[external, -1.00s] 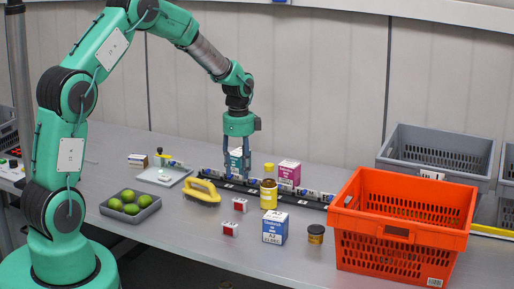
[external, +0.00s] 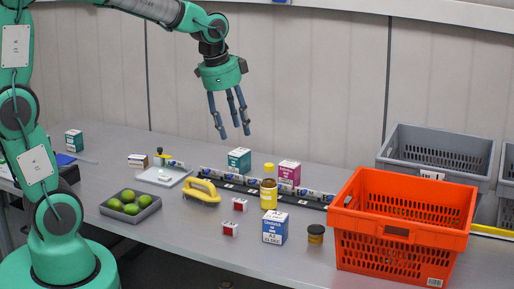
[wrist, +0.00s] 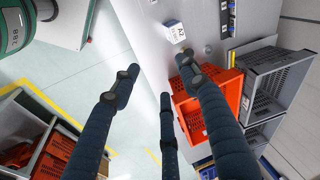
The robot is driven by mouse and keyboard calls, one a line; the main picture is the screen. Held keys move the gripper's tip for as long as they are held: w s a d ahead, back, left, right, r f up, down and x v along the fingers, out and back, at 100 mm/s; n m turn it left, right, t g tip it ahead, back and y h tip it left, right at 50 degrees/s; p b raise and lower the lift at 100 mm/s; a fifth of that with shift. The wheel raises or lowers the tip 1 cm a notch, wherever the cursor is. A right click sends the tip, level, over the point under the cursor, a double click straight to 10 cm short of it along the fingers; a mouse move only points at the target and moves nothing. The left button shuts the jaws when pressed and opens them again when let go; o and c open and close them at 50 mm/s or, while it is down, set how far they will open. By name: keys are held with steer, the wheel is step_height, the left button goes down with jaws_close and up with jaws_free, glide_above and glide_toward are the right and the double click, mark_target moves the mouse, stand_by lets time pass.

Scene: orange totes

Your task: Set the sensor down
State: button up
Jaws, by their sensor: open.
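My gripper (external: 234,130) has three dark fingers, spread and empty, in the air above the table behind the black rail (external: 230,187). In the wrist view its fingers (wrist: 158,78) are apart with nothing between them. No object is plainly recognisable as the sensor. Several small silver and blue parts (external: 306,192) sit along the rail. Two small red and white blocks, one (external: 240,204) behind the other (external: 230,228), lie in front of it. A teal and white box (external: 239,160) stands upright behind the rail, below and apart from the fingers.
An orange tote (external: 400,235) stands at the right, with grey crates (external: 436,155) behind it. A magenta box (external: 288,174), yellow bottle (external: 268,196), blue and white box (external: 275,228), dark jar (external: 315,234), yellow-handled brush (external: 202,191) and tray of limes (external: 146,207) crowd the table.

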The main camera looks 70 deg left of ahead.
steer(key=s+d+r+n+t, duration=0.1)
steer(key=s+d+r+n, duration=0.1)
steer(key=s+d, duration=0.5)
steer(key=s+d+r+n+t, duration=0.1)
steer(key=s+d+r+n, duration=0.1)
steer(key=s+d, duration=0.6)
steer(key=s, duration=0.5)
steer(key=shift+s+t+h, duration=0.35)
steer(key=shift+t+h, duration=0.05)
steer(key=shift+d+f, duration=0.1)
steer(key=shift+f+b, duration=0.6)
steer(key=shift+b, duration=0.15)
